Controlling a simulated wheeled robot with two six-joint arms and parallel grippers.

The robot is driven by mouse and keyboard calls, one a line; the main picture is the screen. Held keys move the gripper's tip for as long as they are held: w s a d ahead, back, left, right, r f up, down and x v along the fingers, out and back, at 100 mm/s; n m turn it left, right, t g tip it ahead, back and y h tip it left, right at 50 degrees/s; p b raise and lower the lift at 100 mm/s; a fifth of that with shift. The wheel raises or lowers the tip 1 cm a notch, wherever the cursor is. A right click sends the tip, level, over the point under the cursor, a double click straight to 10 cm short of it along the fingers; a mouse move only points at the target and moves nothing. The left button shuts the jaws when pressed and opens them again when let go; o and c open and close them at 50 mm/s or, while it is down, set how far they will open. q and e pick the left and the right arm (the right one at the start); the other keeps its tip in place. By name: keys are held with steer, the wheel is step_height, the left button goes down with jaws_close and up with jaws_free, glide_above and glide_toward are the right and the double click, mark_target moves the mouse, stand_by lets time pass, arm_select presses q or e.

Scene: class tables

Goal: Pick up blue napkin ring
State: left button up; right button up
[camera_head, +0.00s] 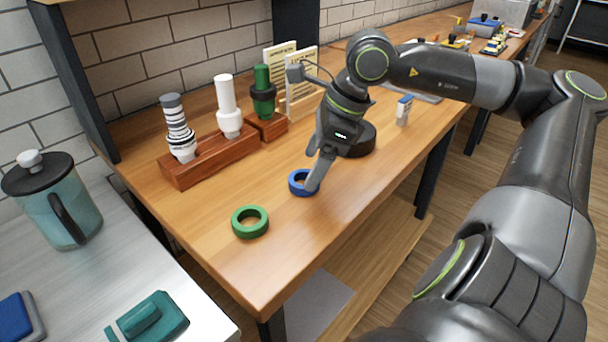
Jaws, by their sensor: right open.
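The blue napkin ring (297,184) lies flat on the wooden table (235,268) near its front edge. My right gripper (315,176) reaches down at the ring's right side, with a finger overlapping that side in the picture. The gripper is open, and part of the ring is hidden behind the finger. I cannot tell whether the finger touches the ring. My left gripper is not in view.
A green ring (250,222) lies to the left of the blue one. Wooden stands (205,160) holding rolled napkins and a card holder (301,100) stand behind. A glass pitcher (70,215) stands on a grey table at left.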

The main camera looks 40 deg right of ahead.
mark_target(308, 172)
steer(key=shift+w+a+f, duration=0.15)
steer(key=shift+w+f, duration=0.05)
steer(key=shift+f, duration=0.3)
steer(key=shift+x, duration=1.05)
steer(key=c, duration=1.1)
steer(key=shift+o, duration=0.2)
steer(key=shift+r, duration=0.1)
